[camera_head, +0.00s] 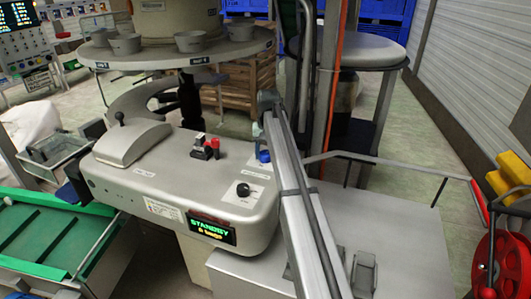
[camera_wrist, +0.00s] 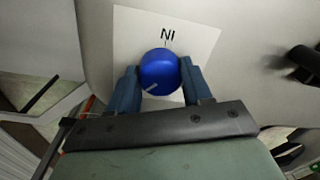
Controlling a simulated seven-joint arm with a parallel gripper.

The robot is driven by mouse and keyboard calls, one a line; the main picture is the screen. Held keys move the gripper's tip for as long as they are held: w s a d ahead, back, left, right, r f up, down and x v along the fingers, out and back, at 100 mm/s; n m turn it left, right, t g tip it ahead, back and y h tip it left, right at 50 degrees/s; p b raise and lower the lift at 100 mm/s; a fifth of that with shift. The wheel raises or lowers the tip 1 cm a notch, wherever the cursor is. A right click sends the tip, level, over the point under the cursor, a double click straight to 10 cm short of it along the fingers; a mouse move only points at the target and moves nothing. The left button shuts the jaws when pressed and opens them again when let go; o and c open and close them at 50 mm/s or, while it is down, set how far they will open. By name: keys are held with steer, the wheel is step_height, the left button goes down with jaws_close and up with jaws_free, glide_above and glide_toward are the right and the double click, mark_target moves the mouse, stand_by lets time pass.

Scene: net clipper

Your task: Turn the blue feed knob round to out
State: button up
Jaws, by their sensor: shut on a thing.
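The blue feed knob (camera_wrist: 160,72) sits on a white label plate (camera_wrist: 203,36) on the machine's pale panel, between the two blue fingers of my gripper (camera_wrist: 160,80). The fingers are shut on its sides. The plate's lettering shows upside down above the knob and appears to read IN. A white pointer line on the knob points to the lower left, away from that lettering. The lower part of the plate is partly hidden by my gripper, and no "out" mark is visible. In the head view the blue knob (camera_head: 264,156) is small, near the panel's right edge.
A black knob (camera_head: 243,189) sits nearer the panel's front, and red and black switches (camera_head: 205,148) are to its left. The display (camera_head: 211,229) reads STANDBY. A black lever (camera_head: 120,120) stands at the panel's left. A round platform with grey cups (camera_head: 191,42) is behind.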

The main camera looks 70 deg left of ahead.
mark_target(267, 152)
steer(key=n, duration=0.4)
steer(key=shift+n, duration=2.1)
steer(key=o, duration=1)
steer(key=shift+o, duration=0.2)
step_height(267, 152, up, 14)
steer(key=shift+w+a, duration=0.15)
steer(key=shift+w, duration=0.15)
steer(key=shift+f, duration=0.15)
